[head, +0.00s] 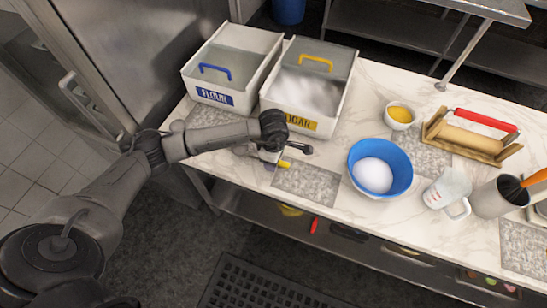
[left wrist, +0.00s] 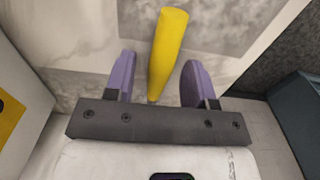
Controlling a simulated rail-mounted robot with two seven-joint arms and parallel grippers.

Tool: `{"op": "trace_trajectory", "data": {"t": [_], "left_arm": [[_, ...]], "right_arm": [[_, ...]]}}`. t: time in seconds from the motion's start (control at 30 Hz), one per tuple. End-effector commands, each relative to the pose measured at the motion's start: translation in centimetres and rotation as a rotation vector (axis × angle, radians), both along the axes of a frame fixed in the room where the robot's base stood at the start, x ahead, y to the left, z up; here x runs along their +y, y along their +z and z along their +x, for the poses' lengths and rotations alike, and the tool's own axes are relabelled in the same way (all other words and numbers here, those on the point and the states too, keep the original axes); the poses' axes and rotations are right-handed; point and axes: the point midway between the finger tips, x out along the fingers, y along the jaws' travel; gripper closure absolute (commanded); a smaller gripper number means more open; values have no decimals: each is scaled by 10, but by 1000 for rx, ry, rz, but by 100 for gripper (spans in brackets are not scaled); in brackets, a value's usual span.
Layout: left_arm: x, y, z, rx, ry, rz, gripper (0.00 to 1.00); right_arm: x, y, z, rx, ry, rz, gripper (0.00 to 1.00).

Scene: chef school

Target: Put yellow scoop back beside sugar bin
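The yellow scoop shows only as its yellow handle, in the head view (head: 284,164) near the front edge of the counter and in the left wrist view (left wrist: 168,50). The rest of the scoop is hidden. The sugar bin (head: 340,62) stands behind it, white with a yellow label and yellow handle. My left gripper (head: 282,154) is low over the counter, just in front of the sugar bin. In the left wrist view its purple fingers (left wrist: 156,80) are apart, with the yellow handle between them and a gap on each side. My right gripper is out of view.
The flour bin (head: 245,40) stands left of the sugar bin. A blue bowl of white powder (head: 402,165), a small yellow-filled bowl (head: 400,115), a rolling pin on a stand (head: 470,137) and a measuring cup (head: 447,188) are to the right. A grey mat (head: 308,184) lies in front.

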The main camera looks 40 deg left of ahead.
Motion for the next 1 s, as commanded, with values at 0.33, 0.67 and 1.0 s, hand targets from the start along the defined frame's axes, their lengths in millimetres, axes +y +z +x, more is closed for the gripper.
{"op": "trace_trajectory", "data": {"t": [0.33,0.67,1.0], "left_arm": [[0,12,1,-3,-1,1,50],[0,73,1,-4,0,1,50],[0,116,0,-1,1,0,50]], "right_arm": [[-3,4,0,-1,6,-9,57],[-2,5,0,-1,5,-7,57],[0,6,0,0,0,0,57]]}}
